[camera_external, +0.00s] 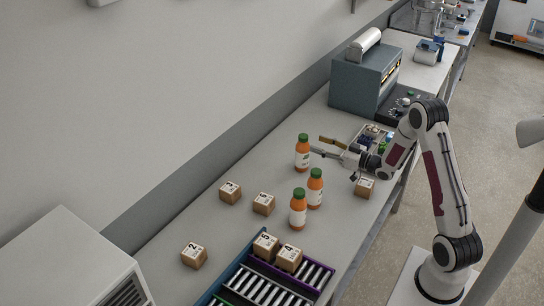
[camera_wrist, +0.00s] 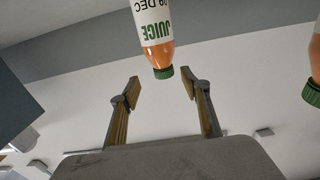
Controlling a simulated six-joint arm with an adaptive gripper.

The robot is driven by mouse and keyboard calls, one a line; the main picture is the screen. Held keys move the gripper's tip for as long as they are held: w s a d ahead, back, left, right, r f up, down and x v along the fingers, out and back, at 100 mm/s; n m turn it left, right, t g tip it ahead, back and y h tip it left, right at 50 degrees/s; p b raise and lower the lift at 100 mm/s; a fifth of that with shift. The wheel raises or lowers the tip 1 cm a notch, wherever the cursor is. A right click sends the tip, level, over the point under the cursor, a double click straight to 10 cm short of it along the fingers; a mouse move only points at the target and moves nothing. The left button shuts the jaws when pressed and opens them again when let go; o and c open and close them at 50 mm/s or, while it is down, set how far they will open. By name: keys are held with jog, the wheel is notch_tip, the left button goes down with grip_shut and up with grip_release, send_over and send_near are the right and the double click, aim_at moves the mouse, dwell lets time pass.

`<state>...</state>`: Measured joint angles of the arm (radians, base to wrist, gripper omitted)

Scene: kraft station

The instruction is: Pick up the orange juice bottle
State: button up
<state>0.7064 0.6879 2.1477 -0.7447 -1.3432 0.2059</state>
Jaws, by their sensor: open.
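Three orange juice bottles with green caps and white labels stand upright on the bench. In the external view the far bottle (camera_external: 302,154) is just left of my gripper (camera_external: 319,146). The other two, a middle bottle (camera_external: 315,189) and a near bottle (camera_external: 298,209), stand close together nearer the camera. In the wrist view one bottle (camera_wrist: 153,25) appears upside down, with its cap between the two open fingertips (camera_wrist: 161,86). No finger visibly touches it. A second bottle (camera_wrist: 315,60) is cut off at the right edge.
Numbered brown boxes stand around the bottles, including one (camera_external: 230,192) at left and one (camera_external: 364,187) below my wrist. A grey-blue machine (camera_external: 364,82) and a parts tray (camera_external: 373,136) are behind. Bare bench lies left of the far bottle.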

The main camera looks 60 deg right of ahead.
aim_at(303, 139)
jog(key=shift+w, duration=0.15)
jog(key=shift+w, duration=1.2)
jog(key=shift+a, duration=0.1)
jog(key=shift+w+a+r, duration=0.1)
jog(key=shift+w+a, duration=0.05)
jog(key=shift+w, duration=1.15)
jog(key=shift+w+a+r, duration=0.1)
jog(key=shift+w+a, duration=0.05)
jog(key=shift+w, duration=1.15)
grip_shut()
